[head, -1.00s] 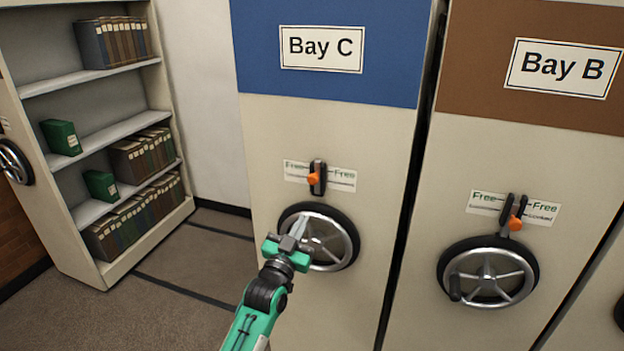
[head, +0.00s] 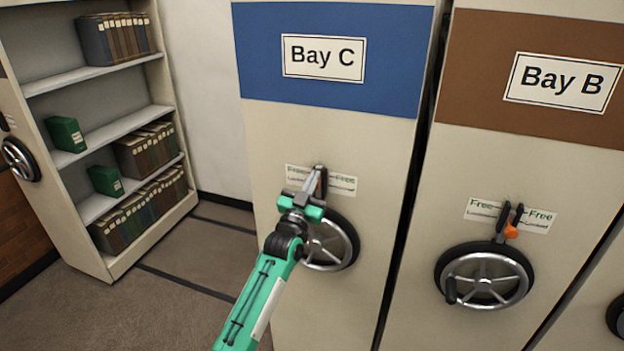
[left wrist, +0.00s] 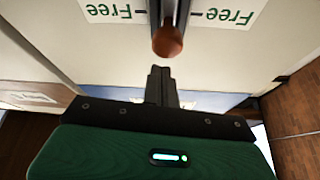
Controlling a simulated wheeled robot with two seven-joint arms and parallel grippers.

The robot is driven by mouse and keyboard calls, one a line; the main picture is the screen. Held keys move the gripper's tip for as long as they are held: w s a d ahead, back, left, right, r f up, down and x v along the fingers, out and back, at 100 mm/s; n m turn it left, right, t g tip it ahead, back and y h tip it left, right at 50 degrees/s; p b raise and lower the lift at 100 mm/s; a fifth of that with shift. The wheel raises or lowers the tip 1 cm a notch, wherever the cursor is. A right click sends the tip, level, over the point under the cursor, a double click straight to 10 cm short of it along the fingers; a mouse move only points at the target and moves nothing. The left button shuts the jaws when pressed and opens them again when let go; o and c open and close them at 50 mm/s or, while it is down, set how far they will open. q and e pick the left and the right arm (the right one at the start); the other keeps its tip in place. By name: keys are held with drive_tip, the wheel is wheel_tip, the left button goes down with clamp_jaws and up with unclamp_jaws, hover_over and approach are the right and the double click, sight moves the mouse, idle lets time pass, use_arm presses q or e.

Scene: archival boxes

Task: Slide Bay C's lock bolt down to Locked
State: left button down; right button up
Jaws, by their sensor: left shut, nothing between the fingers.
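Bay C's lock bolt is a dark upright slot piece (head: 323,176) with an orange knob, set between the "Free" labels above the bay's handwheel (head: 333,243). In the head view my fingers hide most of the knob. The left wrist view, seen upside down, shows the knob (left wrist: 167,42) end-on. My left gripper (head: 314,182) is shut and empty, its tips at the knob. In the left wrist view the shut fingers (left wrist: 160,85) point toward the knob with a small apparent gap; I cannot tell if they touch. My right gripper is not in view.
Bay C's handwheel sits just below and behind my left gripper. Bay B (head: 572,78) stands to the right with its own orange bolt (head: 511,231) and handwheel (head: 484,276). A shelf unit (head: 110,78) with boxes stands at the left. Open floor (head: 200,262) lies between.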

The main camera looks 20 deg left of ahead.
use_arm(q)
drive_tip(key=shift+w+a+f, duration=0.1)
drive_tip(key=shift+f, duration=0.6)
drive_tip(key=shift+f, duration=0.1)
wheel_tip(320, 180, down, 4)
drive_tip(key=shift+r+b, duration=0.2)
drive_tip(key=shift+b, duration=1.05)
